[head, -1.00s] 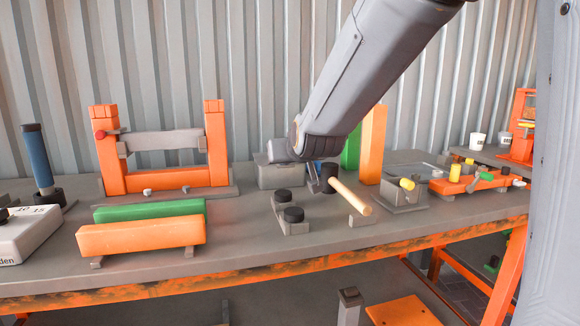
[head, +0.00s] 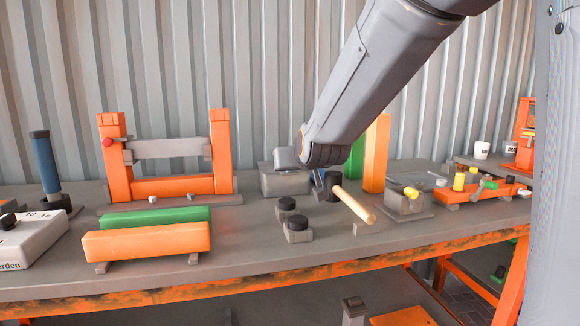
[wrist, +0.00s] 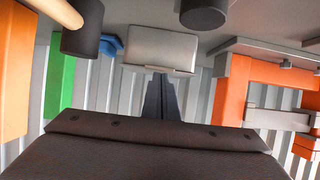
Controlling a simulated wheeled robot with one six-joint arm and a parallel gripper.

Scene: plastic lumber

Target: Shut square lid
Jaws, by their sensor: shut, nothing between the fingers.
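A small grey box (head: 286,182) stands toward the back of the bench, left of the mallet. Its upper part is partly covered by my arm. In the wrist view a light grey square lid (wrist: 160,48) lies in front of my gripper (wrist: 160,78). Its angle is hard to tell from there. The narrow dark fingers are shut and empty. Their tips are at or very near the lid's lower edge in that picture; I cannot tell whether they touch. In the head view the fingers are hidden.
A mallet (head: 352,204) with a wooden handle and a blue part (wrist: 111,45) are close on the box's right. Black knobs (head: 297,224) stand in front. Green and orange upright boards (head: 376,155) are behind right. An orange frame (head: 118,160) stands left.

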